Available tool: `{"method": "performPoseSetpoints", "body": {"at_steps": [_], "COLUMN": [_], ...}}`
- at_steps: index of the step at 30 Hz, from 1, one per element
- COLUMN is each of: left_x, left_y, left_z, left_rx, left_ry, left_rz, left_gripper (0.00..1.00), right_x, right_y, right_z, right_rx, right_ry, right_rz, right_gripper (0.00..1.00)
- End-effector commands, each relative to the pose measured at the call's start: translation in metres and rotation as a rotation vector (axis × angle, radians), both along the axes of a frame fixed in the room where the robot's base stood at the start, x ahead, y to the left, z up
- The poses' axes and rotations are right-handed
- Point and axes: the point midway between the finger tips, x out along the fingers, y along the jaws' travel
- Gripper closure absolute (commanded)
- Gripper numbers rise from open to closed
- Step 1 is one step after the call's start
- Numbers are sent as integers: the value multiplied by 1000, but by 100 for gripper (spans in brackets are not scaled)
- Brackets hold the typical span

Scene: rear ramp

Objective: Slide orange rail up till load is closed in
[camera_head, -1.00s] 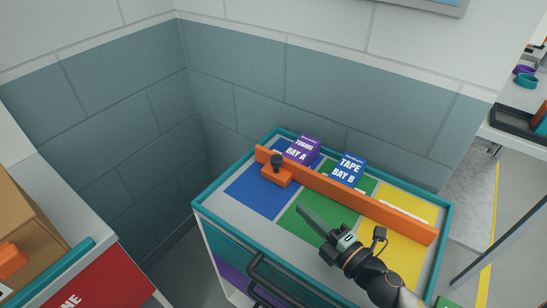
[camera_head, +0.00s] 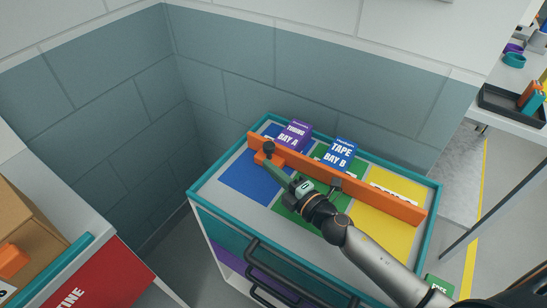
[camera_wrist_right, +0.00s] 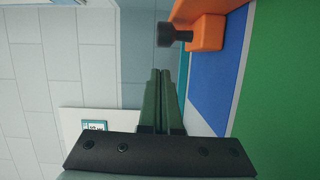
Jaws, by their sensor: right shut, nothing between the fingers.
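The orange rail (camera_head: 350,186) stands across the top of the teal-rimmed cart (camera_head: 196,187), over blue, green and yellow areas. An orange block with a dark knob (camera_head: 269,148) is at its left end; the knob also shows in the wrist view (camera_wrist_right: 172,35). My left gripper is out of view.
A tiled wall (camera_head: 300,85) closes in behind the cart. At left is a red-fronted unit (camera_head: 108,279) with a cardboard box (camera_head: 30,225). At right stands a table with a dark tray (camera_head: 505,105). The blue area before the rail is clear.

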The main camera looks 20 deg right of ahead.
Motion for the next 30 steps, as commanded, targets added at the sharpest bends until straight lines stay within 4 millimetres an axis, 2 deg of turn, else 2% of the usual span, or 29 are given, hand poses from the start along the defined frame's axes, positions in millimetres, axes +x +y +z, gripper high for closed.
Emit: {"method": "performPoseSetpoints", "body": {"at_steps": [3,7,19,25,30], "left_x": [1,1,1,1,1], "left_y": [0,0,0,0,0], "left_z": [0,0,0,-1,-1], "left_rx": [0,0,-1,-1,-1], "left_ry": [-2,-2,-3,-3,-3], "left_rz": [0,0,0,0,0], "left_gripper": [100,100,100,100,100], "right_x": [15,23,26,36,37], "right_y": [-8,-12,-14,-21,-21], "right_z": [-1,-2,-2,-2,-1], "right_rx": [-2,0,0,-2,-1], "right_ry": [-1,0,1,-1,-1], "right_rz": [-1,-1,-1,-2,-3], "right_gripper": [100,100,100,100,100]}}
